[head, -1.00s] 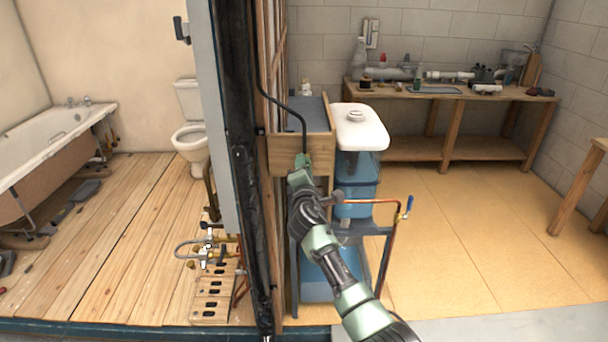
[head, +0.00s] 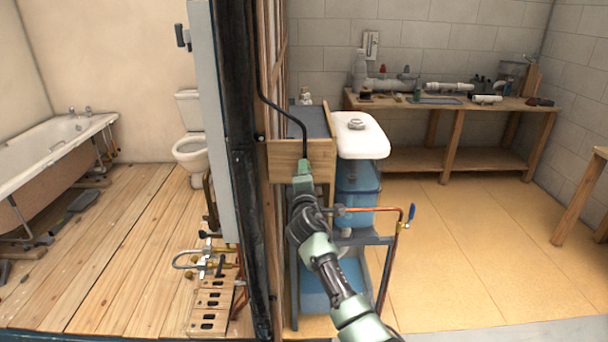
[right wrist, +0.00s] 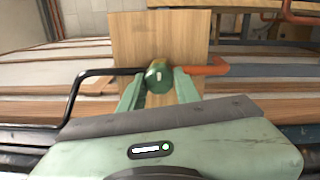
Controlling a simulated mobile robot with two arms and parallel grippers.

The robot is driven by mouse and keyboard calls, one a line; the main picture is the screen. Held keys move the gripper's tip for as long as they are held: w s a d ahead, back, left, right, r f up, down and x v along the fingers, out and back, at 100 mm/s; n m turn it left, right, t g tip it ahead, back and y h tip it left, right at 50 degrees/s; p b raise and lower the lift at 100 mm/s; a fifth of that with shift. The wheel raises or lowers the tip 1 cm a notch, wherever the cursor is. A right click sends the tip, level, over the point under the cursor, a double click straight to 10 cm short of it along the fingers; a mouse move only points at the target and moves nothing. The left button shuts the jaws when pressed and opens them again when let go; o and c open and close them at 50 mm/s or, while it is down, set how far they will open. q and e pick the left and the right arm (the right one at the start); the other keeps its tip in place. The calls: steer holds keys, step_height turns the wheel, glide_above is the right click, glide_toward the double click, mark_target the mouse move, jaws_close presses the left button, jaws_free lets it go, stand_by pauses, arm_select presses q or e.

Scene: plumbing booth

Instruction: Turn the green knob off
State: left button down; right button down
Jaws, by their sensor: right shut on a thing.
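The green knob (right wrist: 158,76) shows in the right wrist view, between a black pipe (right wrist: 95,82) on its left and an orange-red pipe (right wrist: 208,70) on its right. My right gripper (right wrist: 158,90) is shut on the green knob, with one pale green finger on each side of it. In the head view my right gripper (head: 303,180) is at the front of a wooden board (head: 287,160), at the lower end of the black pipe. The knob itself is hidden there by the gripper. My left gripper is not in view.
A dark post (head: 245,150) is to the left. Floor to the right is open.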

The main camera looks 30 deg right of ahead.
steer(key=shift+f, duration=0.15)
steer(key=c, duration=1)
jaws_free()
steer(key=shift+s, duration=0.1)
steer(key=v, duration=0.7)
steer(key=shift+s+a, duration=0.15)
steer(key=shift+s, duration=0.15)
